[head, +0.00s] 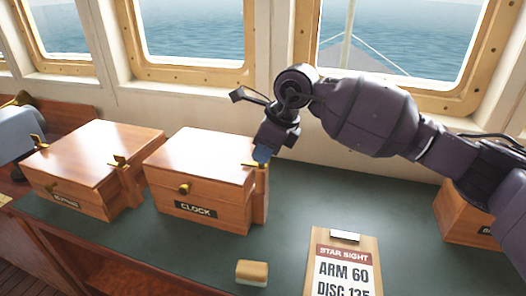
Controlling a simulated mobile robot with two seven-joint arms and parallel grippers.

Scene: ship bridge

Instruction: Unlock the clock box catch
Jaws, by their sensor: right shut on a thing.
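The clock box (205,155) is a wooden box with a dark "CLOCK" label and a round brass knob on its front. It sits on the dark green desk top with its lid down. Its brass catch (251,165) is at the upper right side, above a wooden block, and is partly hidden by my gripper. My right gripper (262,154) reaches down to this catch from the back right and is shut on it. Whether the catch is turned is too small to tell. My left gripper is not in view.
Another wooden box (95,158) with brass catches stands close on the left. A further wooden box (458,215) is at right, partly behind my arm. Windows line the back.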

